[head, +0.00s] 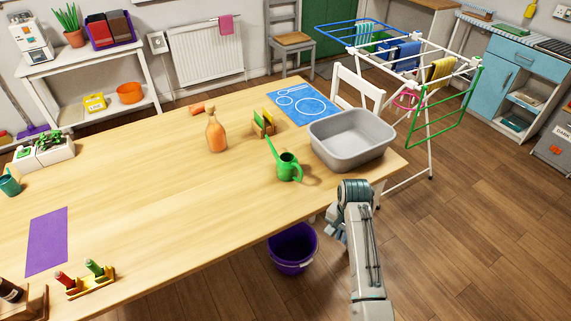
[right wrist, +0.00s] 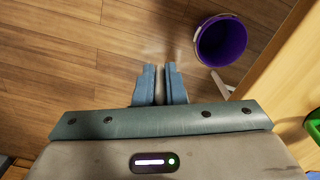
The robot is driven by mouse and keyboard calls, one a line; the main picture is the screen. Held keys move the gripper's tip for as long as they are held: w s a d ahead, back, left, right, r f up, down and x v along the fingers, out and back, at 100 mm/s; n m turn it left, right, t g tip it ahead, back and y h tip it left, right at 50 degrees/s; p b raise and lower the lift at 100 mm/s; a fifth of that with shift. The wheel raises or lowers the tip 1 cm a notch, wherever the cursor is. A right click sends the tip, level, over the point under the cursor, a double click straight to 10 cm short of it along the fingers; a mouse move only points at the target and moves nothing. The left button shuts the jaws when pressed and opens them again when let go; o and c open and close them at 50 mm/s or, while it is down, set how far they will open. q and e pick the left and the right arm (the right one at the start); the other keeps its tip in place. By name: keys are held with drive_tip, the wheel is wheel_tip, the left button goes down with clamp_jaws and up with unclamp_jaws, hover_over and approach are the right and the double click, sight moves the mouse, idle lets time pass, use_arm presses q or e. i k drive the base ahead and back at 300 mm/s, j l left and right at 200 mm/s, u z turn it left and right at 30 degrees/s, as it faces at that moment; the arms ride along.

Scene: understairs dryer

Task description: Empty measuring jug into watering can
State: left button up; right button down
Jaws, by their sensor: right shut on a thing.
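The green watering can (head: 288,170) stands upright on the wooden table near its front edge, spout pointing up and left. Part of a green thing, likely this can, shows at the right edge of the right wrist view (right wrist: 314,128). My left gripper is out of view.
A grey basin (head: 352,142) stands on the table right of the can. A purple bucket (head: 292,249) is on the floor below the edge. The table's middle is clear.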

sight(288, 167)
drive_tip(key=k+u, duration=0.1)
drive_tip(key=k, duration=0.4)
drive_tip(key=k+j+u, duration=0.1)
drive_tip(key=k, duration=0.4)
drive_tip(key=u, duration=1.1)
drive_tip(key=l, duration=1.1)
drive_tip(key=k+l+u, duration=0.15)
drive_tip(key=l, duration=0.95)
drive_tip(key=i, duration=1.05)
